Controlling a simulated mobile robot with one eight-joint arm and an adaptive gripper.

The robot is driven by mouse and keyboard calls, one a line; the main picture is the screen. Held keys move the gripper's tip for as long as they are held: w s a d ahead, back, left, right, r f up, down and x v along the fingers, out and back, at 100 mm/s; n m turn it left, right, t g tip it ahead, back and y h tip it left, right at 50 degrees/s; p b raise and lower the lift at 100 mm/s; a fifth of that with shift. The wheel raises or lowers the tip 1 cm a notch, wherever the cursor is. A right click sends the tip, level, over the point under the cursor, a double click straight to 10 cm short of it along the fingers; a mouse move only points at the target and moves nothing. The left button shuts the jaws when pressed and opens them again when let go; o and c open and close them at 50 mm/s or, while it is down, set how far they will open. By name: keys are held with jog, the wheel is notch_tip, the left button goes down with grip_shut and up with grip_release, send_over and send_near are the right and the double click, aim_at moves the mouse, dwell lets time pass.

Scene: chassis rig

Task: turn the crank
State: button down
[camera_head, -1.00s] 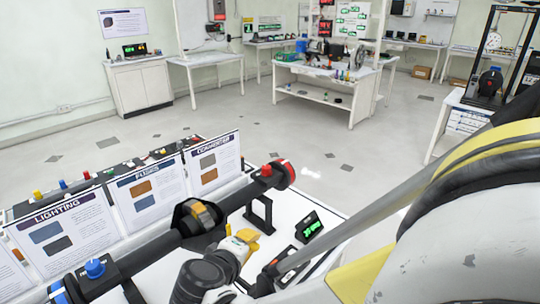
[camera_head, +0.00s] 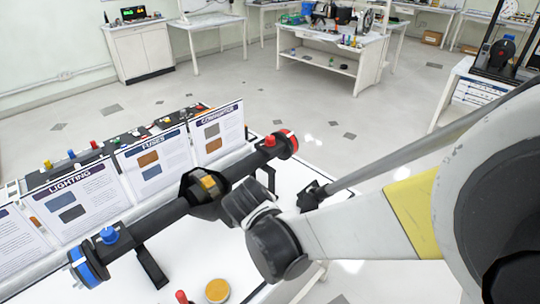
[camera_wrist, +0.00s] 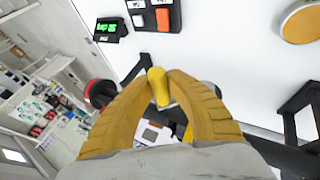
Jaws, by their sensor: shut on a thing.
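In the wrist view, my gripper (camera_wrist: 160,88) has its two yellow fingers closed around a small yellow knob, the crank handle (camera_wrist: 157,84). The knob's top stands between the fingertips; the rest of the crank is mostly hidden behind the fingers. In the head view, my dark wrist and arm cover the fingers and the crank. A black axle (camera_head: 150,220) with a bulging middle housing (camera_head: 205,190) lies on the white bench, just left of my wrist. The housing has a yellow-brown block on it.
The axle has a red end (camera_head: 288,143) and a blue end (camera_head: 88,268). Sign boards (camera_head: 155,162) stand behind it. An orange disc (camera_head: 217,290) lies at the front. In the wrist view, a green display (camera_wrist: 110,29) and a switch box (camera_wrist: 153,14) sit beyond the fingers.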

jog(key=c, duration=1.3)
grip_release()
jog(key=v, duration=1.2)
